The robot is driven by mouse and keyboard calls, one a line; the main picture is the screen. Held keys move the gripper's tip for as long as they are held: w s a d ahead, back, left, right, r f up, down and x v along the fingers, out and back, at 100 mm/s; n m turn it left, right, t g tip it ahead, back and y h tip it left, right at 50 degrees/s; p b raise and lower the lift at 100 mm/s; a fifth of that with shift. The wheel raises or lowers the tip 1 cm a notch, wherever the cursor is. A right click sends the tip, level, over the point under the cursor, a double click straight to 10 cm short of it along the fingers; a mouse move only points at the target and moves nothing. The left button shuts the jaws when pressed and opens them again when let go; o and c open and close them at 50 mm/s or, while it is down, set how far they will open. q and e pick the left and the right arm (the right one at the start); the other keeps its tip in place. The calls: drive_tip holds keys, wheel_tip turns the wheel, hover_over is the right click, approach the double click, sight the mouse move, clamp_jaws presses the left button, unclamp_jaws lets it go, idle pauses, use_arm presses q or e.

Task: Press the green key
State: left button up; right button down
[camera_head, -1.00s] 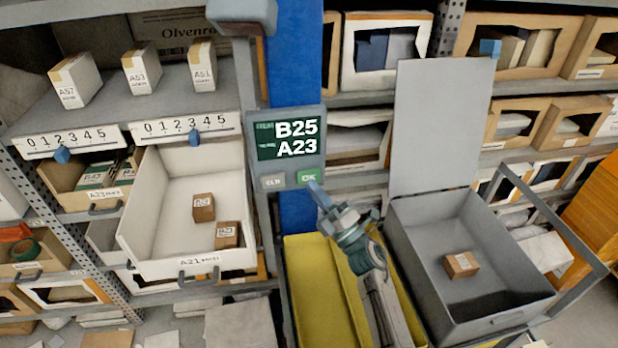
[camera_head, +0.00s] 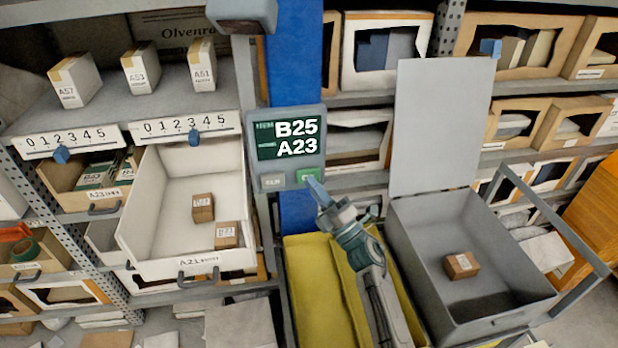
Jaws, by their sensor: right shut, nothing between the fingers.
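The green key (camera_head: 304,175) is at the lower right of the grey terminal panel, below its dark screen (camera_head: 291,139) that reads B25 and A23. A grey key (camera_head: 272,182) sits to its left. My right gripper (camera_head: 316,187) is shut and empty. Its fingertips are in front of the lower right part of the green key and hide some of it, including most of its label. I cannot tell whether they touch. My left gripper is not in view.
A white open drawer (camera_head: 189,265) with two small cartons (camera_head: 203,207) (camera_head: 227,234) is on the left. An open grey box (camera_head: 417,249) with one carton (camera_head: 462,265) stands on the right. A yellow bin (camera_head: 303,262) lies below the panel. Shelves surround the panel.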

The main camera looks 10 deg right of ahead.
drive_tip(key=shift+w, duration=0.2)
drive_tip(key=shift+s, duration=0.15)
idle(0.4)
drive_tip(key=shift+s, duration=0.8)
drive_tip(key=shift+s+p, duration=0.85)
drive_tip(key=shift+s, duration=1.65)
drive_tip(key=shift+f, duration=0.1)
